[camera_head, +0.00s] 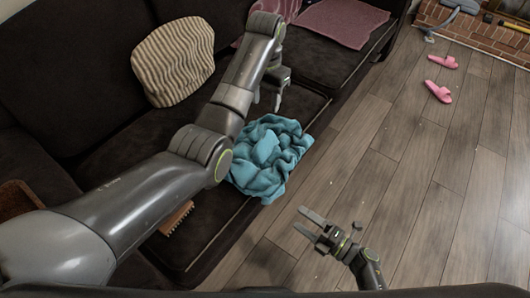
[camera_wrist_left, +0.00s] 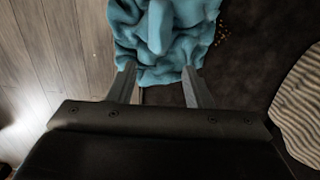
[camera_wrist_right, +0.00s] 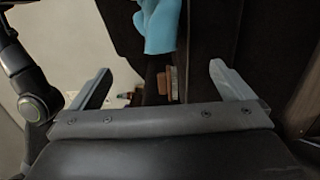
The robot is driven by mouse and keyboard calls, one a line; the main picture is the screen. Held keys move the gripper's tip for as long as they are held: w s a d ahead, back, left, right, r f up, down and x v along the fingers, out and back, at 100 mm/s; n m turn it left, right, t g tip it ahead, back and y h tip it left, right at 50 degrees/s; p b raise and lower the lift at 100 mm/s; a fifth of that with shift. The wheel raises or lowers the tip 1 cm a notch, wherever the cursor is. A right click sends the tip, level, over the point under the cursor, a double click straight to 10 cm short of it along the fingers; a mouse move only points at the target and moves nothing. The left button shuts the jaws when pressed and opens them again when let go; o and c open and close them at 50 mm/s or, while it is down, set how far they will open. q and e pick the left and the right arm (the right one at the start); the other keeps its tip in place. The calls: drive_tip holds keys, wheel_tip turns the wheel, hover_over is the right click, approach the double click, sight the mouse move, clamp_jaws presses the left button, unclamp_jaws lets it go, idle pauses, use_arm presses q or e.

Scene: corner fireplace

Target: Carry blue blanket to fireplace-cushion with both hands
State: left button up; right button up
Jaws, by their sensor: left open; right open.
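The crumpled blue blanket (camera_head: 268,160) lies on the seat edge of the dark sofa and hangs a little over its front. My left gripper (camera_head: 279,92) is open above the sofa, just beyond the blanket. In the left wrist view the blanket (camera_wrist_left: 163,40) lies beyond and between the open fingers (camera_wrist_left: 160,85). My right gripper (camera_head: 308,225) is open and empty above the floor, in front of the sofa and apart from the blanket. In the right wrist view part of the blanket (camera_wrist_right: 158,25) shows ahead of the open fingers (camera_wrist_right: 160,80). I cannot make out a fireplace cushion for certain.
A striped cushion (camera_head: 174,62) leans on the dark sofa (camera_head: 120,135). A pink cloth (camera_head: 343,22) lies at its far end. Pink slippers (camera_head: 439,91) are on the wood floor. A brick hearth (camera_head: 480,30) is at the top right. Much of the floor is clear.

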sight(265, 134)
use_arm(q)
wheel_tip(265, 134, down, 16)
drive_tip(key=shift+r, duration=0.1)
use_arm(e)
drive_tip(key=x, duration=1.6)
use_arm(q)
drive_tip(key=shift+c, duration=0.3)
use_arm(e)
drive_tip(key=shift+c, duration=0.3)
use_arm(q)
clamp_jaws()
use_arm(e)
drive_tip(key=c, duration=1)
drive_tip(key=shift+r, duration=0.1)
drive_tip(key=c, duration=0.4)
